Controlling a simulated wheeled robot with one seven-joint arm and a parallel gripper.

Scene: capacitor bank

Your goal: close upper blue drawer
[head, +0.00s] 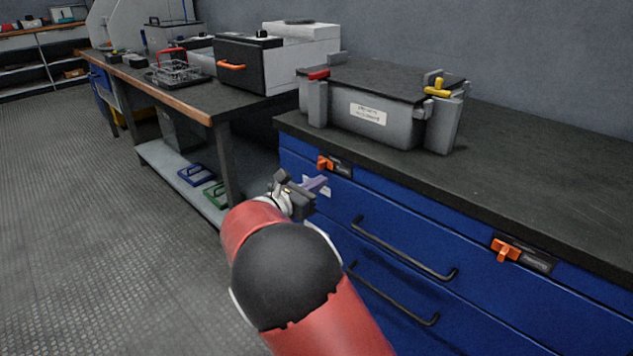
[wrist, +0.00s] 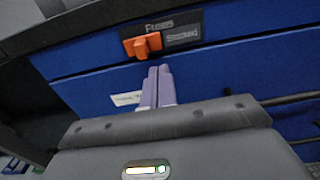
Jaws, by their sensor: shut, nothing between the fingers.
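The upper blue drawer (head: 395,232) is in the blue cabinet under the dark worktop, with a black bar handle (head: 400,250) across its front. Its front looks about level with the cabinet face in the head view; I cannot tell if a small gap is left. My gripper (head: 318,184) is shut and empty, its pale purple fingers at the upper left part of the drawer front. In the wrist view the shut fingers (wrist: 158,84) point at the blue front (wrist: 90,85), beside a white label (wrist: 126,98). Whether they touch it is unclear.
Orange latches sit above the drawer at left (head: 325,163) and right (head: 506,249). A lower drawer handle (head: 395,300) is below. A grey case (head: 375,105) stands on the worktop (head: 540,170). The floor (head: 110,240) at left is clear.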

